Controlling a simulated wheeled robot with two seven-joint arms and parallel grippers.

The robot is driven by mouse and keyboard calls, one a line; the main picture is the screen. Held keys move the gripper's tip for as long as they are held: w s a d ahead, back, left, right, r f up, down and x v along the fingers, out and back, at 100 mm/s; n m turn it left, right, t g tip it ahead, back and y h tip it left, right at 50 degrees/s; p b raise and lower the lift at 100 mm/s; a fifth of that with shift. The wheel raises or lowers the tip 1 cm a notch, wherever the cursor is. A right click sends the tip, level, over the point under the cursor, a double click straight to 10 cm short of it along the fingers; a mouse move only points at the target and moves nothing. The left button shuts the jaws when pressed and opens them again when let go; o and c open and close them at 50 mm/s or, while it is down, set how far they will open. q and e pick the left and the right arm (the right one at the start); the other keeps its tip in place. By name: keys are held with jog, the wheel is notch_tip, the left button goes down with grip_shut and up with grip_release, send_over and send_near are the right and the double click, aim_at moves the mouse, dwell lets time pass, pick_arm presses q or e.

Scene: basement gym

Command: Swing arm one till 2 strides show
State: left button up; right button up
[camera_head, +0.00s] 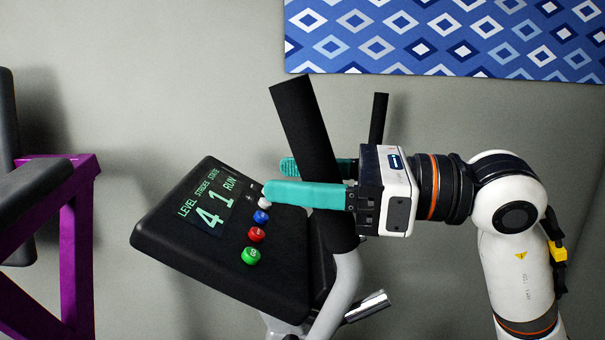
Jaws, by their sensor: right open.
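An exercise machine console (165,243) shows LEVEL 4, STRIDES 1 and STATE RUN on its dark display (213,205). A thick black swing arm (303,120) rises, tilted, at the console's right side. A second black arm (378,118) stands behind it, mostly hidden by my gripper. No label shows which is arm one. My right gripper (277,179) is open around the nearer arm, one teal finger in front and one behind. I cannot tell whether the fingers touch it. My left gripper is out of view.
White, blue, red and green buttons (250,256) line the console close to my fingertips. A purple frame with black pads (76,240) stands at the left. A blue patterned panel (450,35) hangs on the grey wall behind.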

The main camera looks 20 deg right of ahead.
grip_shut()
jog(key=d+b, duration=0.1)
jog(key=f+b, duration=0.1)
jog(key=b, duration=0.1)
jog(key=d+b, duration=0.1)
jog(key=shift+s+d+f+y, duration=0.15)
jog(key=shift+s+d+y, duration=0.15)
jog(key=shift+d+y, duration=0.1)
jog(key=s+d+f+t+y+b, duration=0.1)
jog(key=s+d+f+b, duration=0.1)
jog(key=d+b, duration=0.6)
jog(key=s+d+f+m+t+y+b, duration=0.1)
jog(key=s+d+f+y+b, duration=0.1)
jog(key=d+b, duration=0.7)
jog(key=shift+s+d+f+t+y, duration=0.3)
jog(key=shift+s+d+f, duration=0.3)
jog(key=shift+s+f, duration=0.1)
grip_release()
jog(key=shift+r, duration=0.1)
